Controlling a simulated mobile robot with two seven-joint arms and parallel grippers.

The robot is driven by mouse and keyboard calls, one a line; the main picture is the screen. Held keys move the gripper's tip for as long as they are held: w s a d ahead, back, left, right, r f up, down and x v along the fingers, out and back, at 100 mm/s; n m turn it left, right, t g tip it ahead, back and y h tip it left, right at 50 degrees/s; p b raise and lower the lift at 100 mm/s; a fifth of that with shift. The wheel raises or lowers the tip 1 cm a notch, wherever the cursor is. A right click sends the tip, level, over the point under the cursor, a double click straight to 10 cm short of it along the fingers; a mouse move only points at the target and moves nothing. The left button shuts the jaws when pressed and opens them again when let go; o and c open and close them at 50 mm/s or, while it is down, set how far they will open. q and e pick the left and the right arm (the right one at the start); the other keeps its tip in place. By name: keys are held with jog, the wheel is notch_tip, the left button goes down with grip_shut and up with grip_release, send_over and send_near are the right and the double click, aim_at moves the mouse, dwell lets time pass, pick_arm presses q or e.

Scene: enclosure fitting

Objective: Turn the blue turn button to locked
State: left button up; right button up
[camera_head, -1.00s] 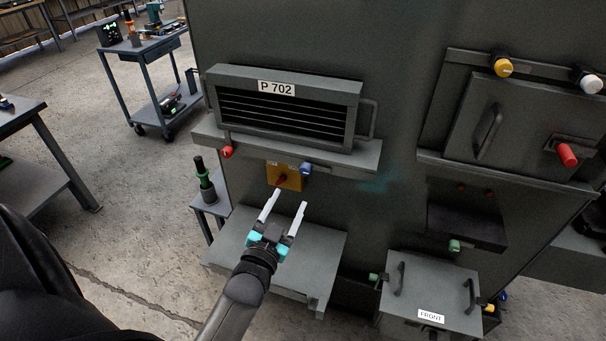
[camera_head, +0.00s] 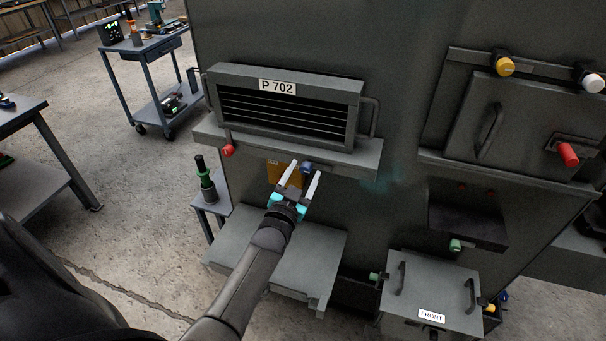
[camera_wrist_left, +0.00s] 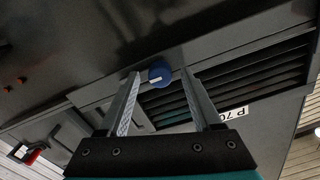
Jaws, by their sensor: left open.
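The blue turn button (camera_head: 306,167) sits on the cabinet front, under the ledge of the louvred P 702 unit. It also shows in the left wrist view (camera_wrist_left: 160,74), as a round blue knob with a white mark. My left gripper (camera_head: 304,169) is open, with its two fingers reaching toward the blue button. In the left wrist view the button appears between the two fingertips (camera_wrist_left: 160,73), with room on both sides. I cannot tell how far the fingertips are from it in depth. My right gripper is not in view.
A red knob (camera_head: 228,151) is at the ledge's left end. An orange plate (camera_head: 281,178) is beside my fingers, partly hidden. The louvred unit (camera_head: 290,92) is above, and a grey shelf (camera_head: 315,265) is below. Yellow, white and red knobs are farther right.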

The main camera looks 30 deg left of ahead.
pick_arm(q)
grip_shut()
dwell(0.4)
dwell(0.4)
jog(key=n, duration=0.3)
jog(key=shift+n+p, duration=0.35)
jog(key=shift+n, duration=0.05)
jog(key=n, duration=0.4)
jog(key=shift+n, duration=0.3)
jog(key=n, duration=0.4)
jog(key=shift+a+n, duration=0.1)
jog(key=shift+n, duration=0.2)
jog(key=shift+n+b, duration=0.5)
jog(key=shift+n, duration=1.9)
